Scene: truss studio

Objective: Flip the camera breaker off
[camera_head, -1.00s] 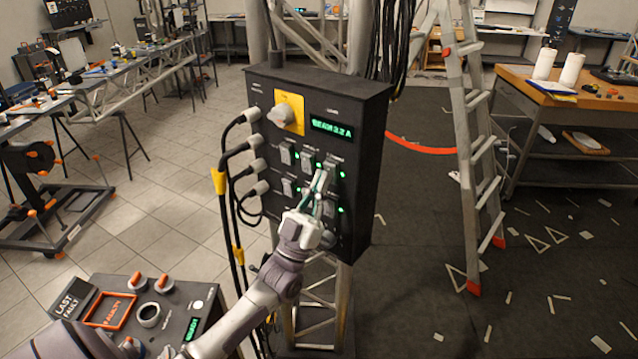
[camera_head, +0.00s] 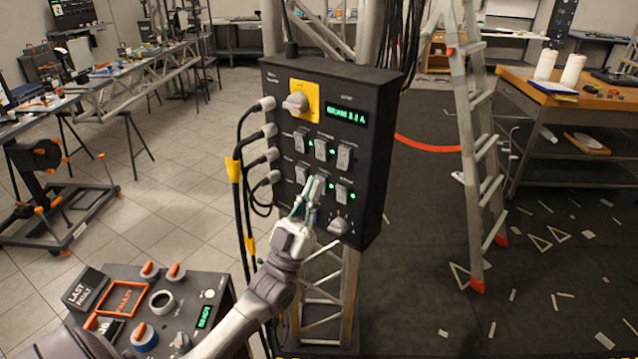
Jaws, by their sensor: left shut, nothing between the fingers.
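A dark breaker box (camera_head: 375,140) stands on a truss in the head view. Its front has two rows of grey breaker switches; the small labels are too blurred to read, so I cannot tell which is the camera breaker. The upper right switch (camera_head: 344,157) shows no lit lamp beside it. Green lamps glow beside the upper left (camera_head: 299,140), upper middle (camera_head: 321,148) and lower right (camera_head: 341,193) switches. My left gripper (camera_head: 312,188) is shut and empty, its tips at the lower middle switch, partly covering it; contact is unclear. My right gripper is out of view.
A yellow-plated rotary knob (camera_head: 297,103) and green display (camera_head: 347,115) sit above the switches. Black cables (camera_head: 240,205) plug into the box's left. A control console (camera_head: 215,290) is at lower left. A ladder (camera_head: 476,150) stands right, with floor scraps beyond.

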